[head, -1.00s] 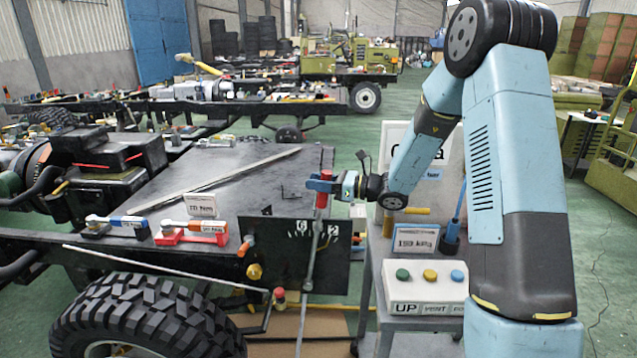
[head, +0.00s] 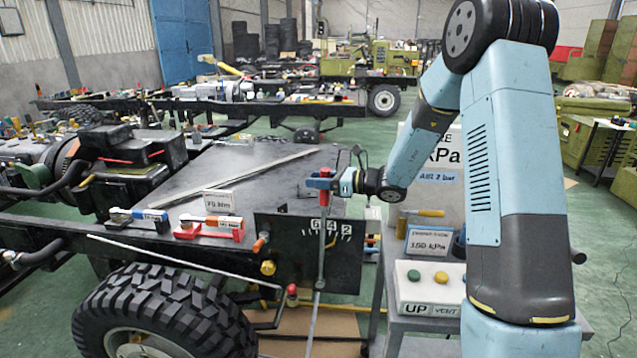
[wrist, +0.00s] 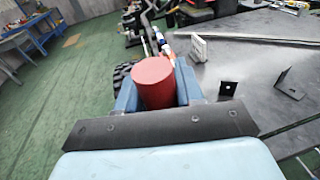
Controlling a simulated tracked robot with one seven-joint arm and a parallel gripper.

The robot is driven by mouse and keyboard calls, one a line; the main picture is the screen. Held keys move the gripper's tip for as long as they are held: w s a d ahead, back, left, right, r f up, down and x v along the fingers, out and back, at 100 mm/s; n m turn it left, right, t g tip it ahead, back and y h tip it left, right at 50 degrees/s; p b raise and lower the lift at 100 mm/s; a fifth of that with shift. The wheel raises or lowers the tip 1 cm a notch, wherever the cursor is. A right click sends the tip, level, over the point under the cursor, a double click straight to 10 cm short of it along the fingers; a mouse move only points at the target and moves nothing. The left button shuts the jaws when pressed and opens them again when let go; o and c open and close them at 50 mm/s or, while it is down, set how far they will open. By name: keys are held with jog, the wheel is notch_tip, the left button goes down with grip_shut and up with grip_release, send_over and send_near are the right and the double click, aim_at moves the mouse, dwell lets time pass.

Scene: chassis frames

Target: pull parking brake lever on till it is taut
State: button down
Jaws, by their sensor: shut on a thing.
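The parking brake lever is a grey rod (head: 322,245) with a red grip (head: 325,174), standing nearly upright in front of a black plate (head: 285,262) marked 6, 4 and 2. My gripper (head: 319,184) is shut on the red grip near the rod's top. In the wrist view the grip's round red end (wrist: 153,80) sits between the two blue fingers. The lever's lower end is partly lost among other parts, and I cannot tell how tight its linkage is.
A tyre (head: 160,310) stands below the chassis frame on the left. Torque wrenches in blue and red holders (head: 208,230) lie on the frame. A grey cart with a button box (head: 425,288) stands close on the right. Green floor is open beyond it.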

jog(key=c, duration=0.8)
grip_release()
jog(key=v, duration=1.3)
jog(key=shift+s+d, duration=0.15)
jog(key=shift+d, duration=0.25)
